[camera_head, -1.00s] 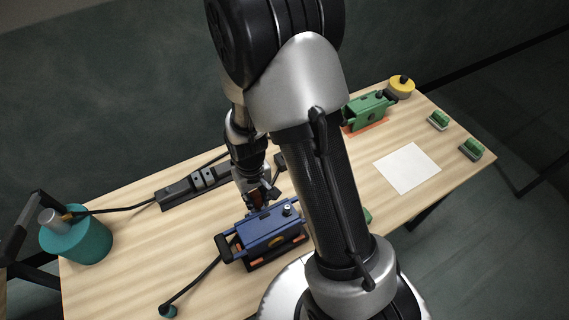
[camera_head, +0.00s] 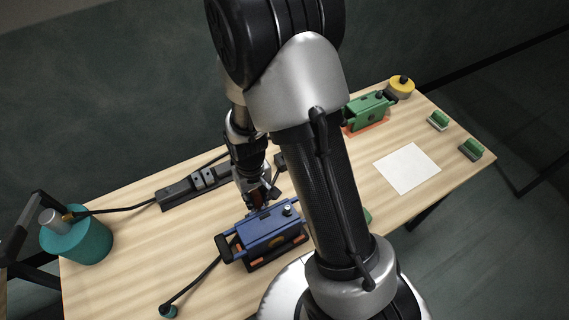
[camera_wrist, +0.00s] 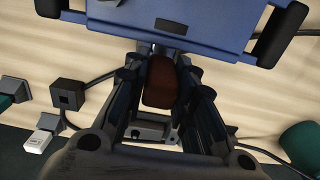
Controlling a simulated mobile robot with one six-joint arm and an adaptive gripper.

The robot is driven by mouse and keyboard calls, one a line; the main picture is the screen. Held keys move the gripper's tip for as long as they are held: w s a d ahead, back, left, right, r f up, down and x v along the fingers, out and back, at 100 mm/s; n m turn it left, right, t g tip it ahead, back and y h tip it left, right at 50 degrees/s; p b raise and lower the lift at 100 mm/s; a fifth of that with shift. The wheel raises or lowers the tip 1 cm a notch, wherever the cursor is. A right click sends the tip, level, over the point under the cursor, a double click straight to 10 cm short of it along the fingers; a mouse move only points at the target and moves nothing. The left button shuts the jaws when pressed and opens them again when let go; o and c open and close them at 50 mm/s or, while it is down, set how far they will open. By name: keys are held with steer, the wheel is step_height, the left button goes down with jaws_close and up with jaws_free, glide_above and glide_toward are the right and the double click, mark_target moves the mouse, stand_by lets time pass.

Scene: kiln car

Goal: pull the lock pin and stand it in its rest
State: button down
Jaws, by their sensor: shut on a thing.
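The blue kiln car (camera_head: 268,236) sits on the wooden table, with a dark handle at its left end and a small light knob on top. My gripper (camera_head: 261,198) is at the car's back edge, fingers pointing down. In the wrist view my gripper (camera_wrist: 160,78) is shut on a dark red-brown piece (camera_wrist: 160,88), which looks like the lock pin's grip. Its lower end is hidden, so I cannot tell whether it is still in the car. The car's blue body (camera_wrist: 190,20) fills the top of the wrist view. I cannot make out which thing is the pin's rest.
A dark rail with grey blocks (camera_head: 188,187) lies behind left. A teal cylinder (camera_head: 78,242) stands at the left edge. Bare table surrounds the white sheet (camera_head: 408,168).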

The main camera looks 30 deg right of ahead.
steer(key=shift+r, duration=0.35)
steer(key=shift+r+p, duration=1.85)
steer(key=shift+r, duration=0.35)
step_height(320, 180, up, 6)
steer(key=p, duration=0.5)
steer(key=shift+r, duration=0.2)
steer(key=shift+f, duration=0.1)
